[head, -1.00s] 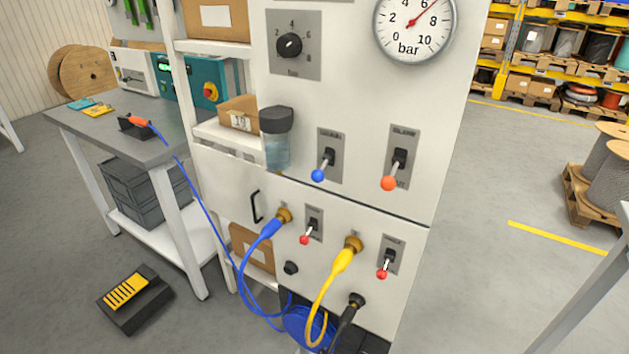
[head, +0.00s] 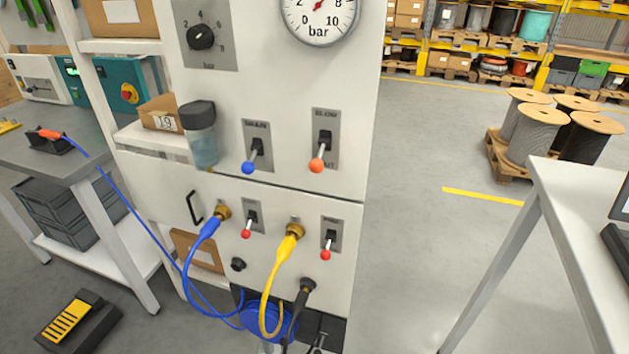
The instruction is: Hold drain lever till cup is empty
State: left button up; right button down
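The drain lever (head: 248,167) has a blue knob and sits on a grey plate labelled DRAIN on the white panel. Its knob points down and toward me. The clear cup (head: 203,149) with a dark cap hangs on the panel to the left of the lever. Bluish liquid shows in the cup. Neither of my grippers is in view, and nothing touches the lever.
An orange-knobbed lever (head: 317,164) sits right of the drain lever. Below are two red-knobbed switches and plugged blue (head: 205,232) and yellow (head: 287,245) hoses. A workbench (head: 70,150) stands left, a white table (head: 585,210) right. Floor between panel and table is clear.

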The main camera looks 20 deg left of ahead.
aim_at(248, 167)
jog(key=z, duration=2.45)
jog(key=k, duration=1.55)
jog(key=u, duration=2.35)
